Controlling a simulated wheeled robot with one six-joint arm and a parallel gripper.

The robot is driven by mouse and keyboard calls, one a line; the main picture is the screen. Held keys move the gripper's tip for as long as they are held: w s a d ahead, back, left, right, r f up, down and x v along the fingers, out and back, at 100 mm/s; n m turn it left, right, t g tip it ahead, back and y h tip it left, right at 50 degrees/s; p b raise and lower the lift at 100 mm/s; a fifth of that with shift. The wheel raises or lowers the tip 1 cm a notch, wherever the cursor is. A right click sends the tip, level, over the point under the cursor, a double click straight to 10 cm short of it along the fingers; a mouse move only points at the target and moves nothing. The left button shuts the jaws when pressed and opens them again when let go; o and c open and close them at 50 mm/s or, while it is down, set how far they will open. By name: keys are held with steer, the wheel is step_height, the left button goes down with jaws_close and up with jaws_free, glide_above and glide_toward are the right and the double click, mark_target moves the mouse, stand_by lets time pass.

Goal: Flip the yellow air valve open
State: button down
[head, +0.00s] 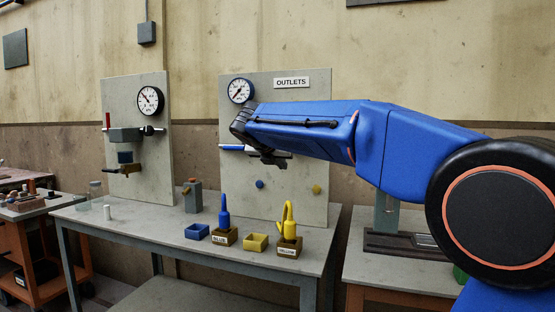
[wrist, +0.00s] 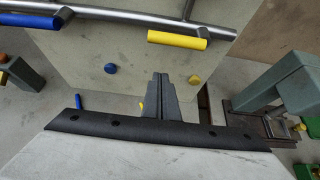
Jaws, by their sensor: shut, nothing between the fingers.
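The yellow valve handle (wrist: 178,40) shows in the wrist view, lying almost in line with a metal pipe (wrist: 115,16) just beside it. In the head view my arm hides it. My gripper (wrist: 160,84) is shut and empty. In the wrist view its fingertips are below the yellow handle and apart from it, with the board visible between them. In the head view my gripper (head: 270,158) is in front of the outlets board (head: 290,195), at about the height of the blue handle (head: 231,147). The blue handle also shows in the wrist view (wrist: 22,22), at upper left.
A blue knob (wrist: 110,68) and a yellow knob (wrist: 195,80) sit on the board below the pipe. On the bench (head: 150,225) stand a blue nozzle (head: 224,212), a yellow nozzle (head: 289,220) and small bins. A gauge (head: 240,91) is on the board.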

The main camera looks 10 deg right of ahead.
steer(key=shift+w+d+r, duration=0.4)
steer(key=shift+w+r, duration=0.25)
steer(key=shift+w+d+r, duration=0.35)
steer(key=shift+w+r, duration=0.3)
